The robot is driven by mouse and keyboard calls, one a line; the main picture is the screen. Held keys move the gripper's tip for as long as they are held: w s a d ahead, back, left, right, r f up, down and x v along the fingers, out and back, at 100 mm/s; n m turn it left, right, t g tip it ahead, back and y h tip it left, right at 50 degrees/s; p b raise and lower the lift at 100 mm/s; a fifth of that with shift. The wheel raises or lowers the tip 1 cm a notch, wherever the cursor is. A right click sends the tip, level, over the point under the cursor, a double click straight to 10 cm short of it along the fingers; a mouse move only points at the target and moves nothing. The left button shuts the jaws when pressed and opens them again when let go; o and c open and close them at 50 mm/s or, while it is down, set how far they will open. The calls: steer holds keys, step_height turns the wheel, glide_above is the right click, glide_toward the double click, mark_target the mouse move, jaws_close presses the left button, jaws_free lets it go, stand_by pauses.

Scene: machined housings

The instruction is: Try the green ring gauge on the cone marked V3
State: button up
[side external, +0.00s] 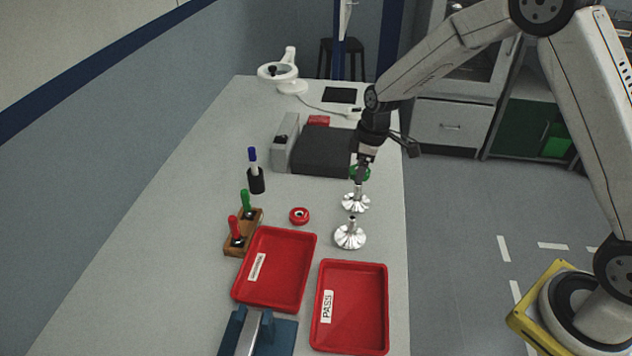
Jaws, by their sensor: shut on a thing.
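My gripper (363,169) is shut on the green ring gauge (357,173) and holds it just above the farther of two silver metal cone pieces (355,203). The gripper hides part of the ring. I cannot tell whether the ring touches the top of that piece. The nearer silver piece (350,237) stands in front of it, with a flared, fluted base and a narrow top. No V3 mark can be read on either piece, so I cannot tell which is V3.
A red ring (299,216) lies left of the cone pieces. Two red trays (384,300) lie nearer, one labelled PASS. A wooden block (250,236) holds red and green handled plugs. The bench's right edge is close by.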

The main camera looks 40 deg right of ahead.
steer(key=shift+r, duration=0.75)
step_height(320, 180, up, 5)
steer(key=shift+f, duration=0.15)
stand_by(0.7)
